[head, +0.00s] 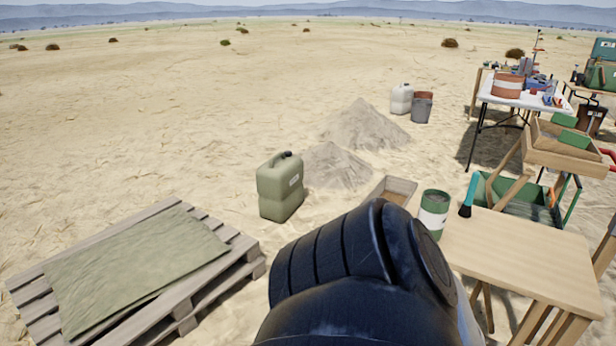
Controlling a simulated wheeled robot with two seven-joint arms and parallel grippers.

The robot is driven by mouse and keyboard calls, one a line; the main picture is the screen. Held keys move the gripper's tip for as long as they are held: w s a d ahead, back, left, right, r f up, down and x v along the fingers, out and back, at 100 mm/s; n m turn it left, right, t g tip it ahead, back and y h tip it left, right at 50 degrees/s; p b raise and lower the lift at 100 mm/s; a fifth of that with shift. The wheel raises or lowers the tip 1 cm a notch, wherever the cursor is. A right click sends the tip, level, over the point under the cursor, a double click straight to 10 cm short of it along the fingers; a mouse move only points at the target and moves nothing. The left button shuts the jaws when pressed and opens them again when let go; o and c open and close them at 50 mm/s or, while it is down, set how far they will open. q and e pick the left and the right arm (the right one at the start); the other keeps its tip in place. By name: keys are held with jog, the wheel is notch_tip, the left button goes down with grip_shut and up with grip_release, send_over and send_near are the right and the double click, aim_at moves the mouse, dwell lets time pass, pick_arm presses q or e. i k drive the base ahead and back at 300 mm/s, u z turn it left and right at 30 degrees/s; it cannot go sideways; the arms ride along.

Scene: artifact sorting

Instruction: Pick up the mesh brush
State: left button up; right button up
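A brush with a cyan handle (470,192) and a dark lower end stands slightly tilted at the far left corner of the light wooden table (535,262). It looks like the mesh brush, but its bristles are too small to make out. A green and white can (433,212) is just left of it. A large black link of my own arm fills the bottom middle and covers the ground left of the table. Neither of my grippers shows.
A wooden sieve box (575,160) and a green crate (518,202) stand behind the table. A green jerrycan (280,188), sand piles (335,168) and a pallet (215,285) with a cloth are to the left. The tabletop's middle is clear.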

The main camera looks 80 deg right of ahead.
aim_at(465, 212)
jog(key=z, duration=4.3)
jog(key=i, duration=0.25)
